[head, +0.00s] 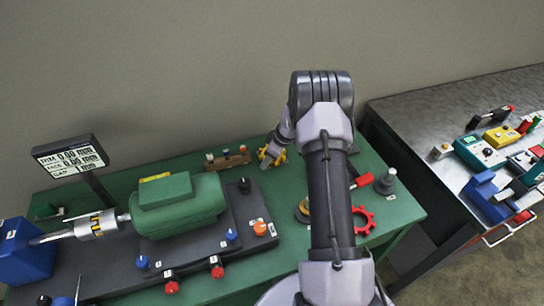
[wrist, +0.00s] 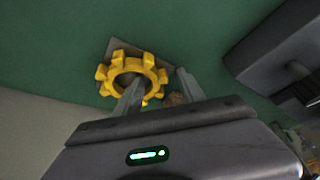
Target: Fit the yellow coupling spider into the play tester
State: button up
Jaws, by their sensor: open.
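The yellow coupling spider (wrist: 157,76) is a toothed ring lying on a small grey plate (wrist: 114,44) on the green bench in the wrist view. In the head view the spider (head: 280,158) shows partly behind my gripper (head: 268,156) at the back of the bench. My gripper (wrist: 158,92) is open. One finger reaches over the ring's hole and the other stands beside its right rim; I cannot tell whether they touch it. I cannot tell for certain which fixture is the play tester; a grey post on a round base (head: 386,182) stands at the bench's right end.
A green motor (head: 178,205) on a dark base fills the bench's left, with a display (head: 70,158) behind. A red toothed ring (head: 363,220) lies right of my arm. A brown block (head: 228,159) stands left of the gripper. A grey table (head: 420,115) with tools is at right.

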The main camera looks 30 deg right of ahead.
grip_shut()
jog(key=shift+r, duration=0.1)
